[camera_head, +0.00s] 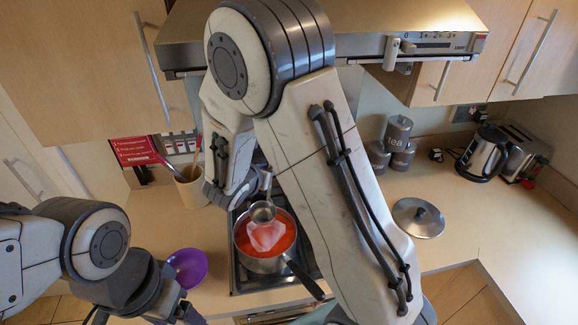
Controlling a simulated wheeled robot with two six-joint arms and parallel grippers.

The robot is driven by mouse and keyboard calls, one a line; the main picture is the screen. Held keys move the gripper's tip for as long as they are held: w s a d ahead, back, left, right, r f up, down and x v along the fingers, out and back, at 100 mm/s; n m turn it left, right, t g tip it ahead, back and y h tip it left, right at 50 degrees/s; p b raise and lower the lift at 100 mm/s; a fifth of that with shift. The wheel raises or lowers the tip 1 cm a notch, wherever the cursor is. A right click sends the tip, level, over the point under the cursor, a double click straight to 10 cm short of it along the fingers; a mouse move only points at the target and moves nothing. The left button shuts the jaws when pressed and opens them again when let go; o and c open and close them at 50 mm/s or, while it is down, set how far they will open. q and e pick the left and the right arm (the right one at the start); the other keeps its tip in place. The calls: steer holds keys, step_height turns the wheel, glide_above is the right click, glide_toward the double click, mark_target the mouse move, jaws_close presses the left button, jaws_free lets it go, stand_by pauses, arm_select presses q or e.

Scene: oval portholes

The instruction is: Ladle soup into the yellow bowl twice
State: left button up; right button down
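A steel pot (262,263) with red soup stands on the hob, its dark handle pointing toward the lower right. A pale patch shows on the soup. A ladle (263,212) is upright over the pot's far rim, its cup at or just above the soup. My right gripper (262,182) is at the ladle's handle and appears shut on it; my arm partly hides the fingers. No yellow bowl is in view; a purple bowl (188,267) sits on the counter left of the pot. My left gripper (180,310) is just below this bowl, cut by the lower edge; its opening is unclear.
A utensil crock (193,187) stands behind the purple bowl. A pot lid (418,217) lies right of the hob. Grey canisters (397,133), a kettle (483,153) and a toaster (524,153) stand at the back right. A range hood (420,25) hangs above. The right counter is mostly clear.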

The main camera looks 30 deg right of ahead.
mark_target(270, 209)
step_height(270, 209, down, 13)
steer(key=b, duration=1.2)
steer(key=shift+f+b, duration=0.2)
steer(key=shift+b, duration=0.15)
stand_by(0.6)
step_height(270, 209, up, 12)
steer(key=p, duration=0.8)
steer(key=shift+p, duration=0.3)
steer(key=shift+s+a, duration=0.1)
